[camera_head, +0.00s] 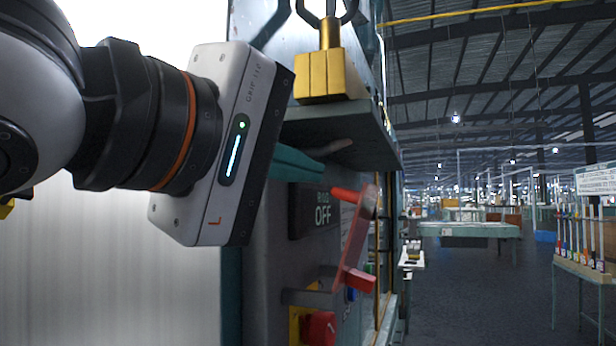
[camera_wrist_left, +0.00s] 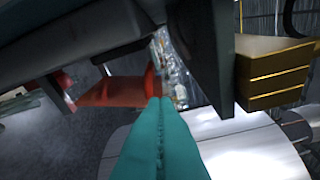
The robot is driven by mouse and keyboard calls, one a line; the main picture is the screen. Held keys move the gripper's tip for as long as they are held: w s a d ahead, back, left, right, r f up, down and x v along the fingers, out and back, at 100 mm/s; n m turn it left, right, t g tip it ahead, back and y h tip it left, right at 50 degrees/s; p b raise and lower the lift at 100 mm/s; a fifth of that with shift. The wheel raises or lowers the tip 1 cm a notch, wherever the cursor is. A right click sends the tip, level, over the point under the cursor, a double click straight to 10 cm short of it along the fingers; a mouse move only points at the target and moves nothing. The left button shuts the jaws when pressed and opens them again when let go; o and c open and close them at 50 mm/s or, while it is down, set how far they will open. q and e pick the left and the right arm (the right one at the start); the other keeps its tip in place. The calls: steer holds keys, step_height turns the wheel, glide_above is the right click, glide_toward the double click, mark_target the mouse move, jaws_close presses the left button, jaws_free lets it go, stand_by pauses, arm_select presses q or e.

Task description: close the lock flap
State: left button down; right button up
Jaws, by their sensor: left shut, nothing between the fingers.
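A grey plate (camera_head: 345,125) juts out from the upright panel above the OFF label; it looks like the lock flap, but I cannot be sure. It also seems to show as a dark slab in the left wrist view (camera_wrist_left: 208,55). Below it a red lever plate (camera_head: 360,235) with red pegs stands tilted off the panel. My left gripper (camera_head: 318,172) is shut and empty, its teal fingers pointing right, just under the grey plate and above the OFF label. In the left wrist view its closed fingertips (camera_wrist_left: 160,102) overlap the red part (camera_wrist_left: 112,92); contact is unclear. My right gripper is not in view.
A gold padlock-like block (camera_head: 330,75) hangs right above the grey plate, and shows at right in the left wrist view (camera_wrist_left: 272,72). The OFF label (camera_head: 322,212) is on a dark box. A grey bracket (camera_head: 310,298) sticks out below. Open floor lies right of the panel.

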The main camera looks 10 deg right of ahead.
mark_target(344, 253)
arm_select(q)
steer(key=p+x, duration=0.2)
steer(key=x, duration=0.6)
steer(key=shift+w+d, duration=0.1)
steer(key=shift+w, duration=0.1)
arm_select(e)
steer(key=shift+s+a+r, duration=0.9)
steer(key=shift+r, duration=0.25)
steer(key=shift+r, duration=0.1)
